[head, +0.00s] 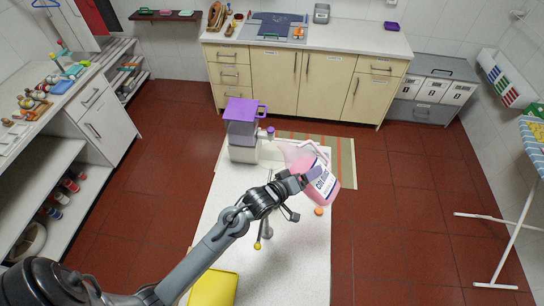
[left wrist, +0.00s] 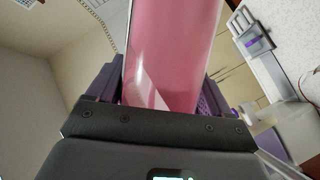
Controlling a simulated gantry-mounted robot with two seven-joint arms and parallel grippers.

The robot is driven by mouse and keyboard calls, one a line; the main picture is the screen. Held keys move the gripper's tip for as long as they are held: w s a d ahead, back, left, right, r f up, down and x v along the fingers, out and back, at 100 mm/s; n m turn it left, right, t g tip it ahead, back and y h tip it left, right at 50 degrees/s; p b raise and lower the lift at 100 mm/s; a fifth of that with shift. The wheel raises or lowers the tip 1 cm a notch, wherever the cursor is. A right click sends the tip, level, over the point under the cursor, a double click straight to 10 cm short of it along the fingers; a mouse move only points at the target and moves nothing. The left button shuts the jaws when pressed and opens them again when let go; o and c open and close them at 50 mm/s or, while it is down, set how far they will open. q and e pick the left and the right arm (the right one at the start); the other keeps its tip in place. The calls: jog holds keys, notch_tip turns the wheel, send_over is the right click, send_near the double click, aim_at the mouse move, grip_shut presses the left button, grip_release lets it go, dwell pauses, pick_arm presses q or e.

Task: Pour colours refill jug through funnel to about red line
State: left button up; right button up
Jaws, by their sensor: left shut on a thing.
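The refill jug (head: 326,196), with pink liquid and a white label, is tilted above the right edge of the white worktop. My left gripper (head: 309,178) is shut on it. The left wrist view shows the pink jug (left wrist: 172,50) between the purple pads of the gripper (left wrist: 165,92). A purple funnel-like top (head: 241,110) sits on a pale upright container (head: 243,148) at the far end of the worktop, left of the jug and apart from it. I cannot make out a red line. My right gripper is not in view.
The narrow white worktop (head: 230,205) is mostly clear. A small purple cap (head: 270,132) is beside the container, an orange round thing (head: 318,211) lies near the right edge, and a yellow thing (head: 213,288) is at the near end. Cabinets (head: 325,80) stand behind.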

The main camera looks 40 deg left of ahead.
aim_at(311, 164)
pick_arm(q)
jog(key=shift+w+d+r+b, duration=0.1)
jog(key=shift+d+r+b, duration=0.1)
jog(key=shift+b, duration=0.1)
jog(key=shift+d+r+n+t+h, duration=0.15)
jog(key=shift+r+n+t+h, duration=0.15)
jog(key=shift+r+n, duration=0.1)
jog(key=shift+d+r+n+b, duration=0.25)
jog(key=shift+r+n+b, duration=0.15)
jog(key=shift+r+b, duration=0.05)
dwell(0.6)
jog(key=shift+d+r+n+b, duration=0.15)
jog(key=shift+r+n+b, duration=0.2)
jog(key=shift+r, duration=0.2)
jog(key=shift+d+r+n+t+h, duration=0.15)
jog(key=shift+r+n+t+h, duration=0.2)
jog(key=shift+r+t+h, duration=0.05)
dwell(0.5)
jog(key=shift+r, duration=0.2)
jog(key=shift+a+r+n+t+p, duration=0.35)
jog(key=shift+r+n+p, duration=0.4)
jog(key=shift+p, duration=0.4)
jog(key=shift+r+n+p, duration=0.25)
jog(key=shift+r+p, duration=0.1)
jog(key=shift+p, duration=0.1)
jog(key=shift+r+n+h+p, duration=0.3)
jog(key=shift+r+n+p, duration=0.1)
jog(key=shift+r+p, duration=0.1)
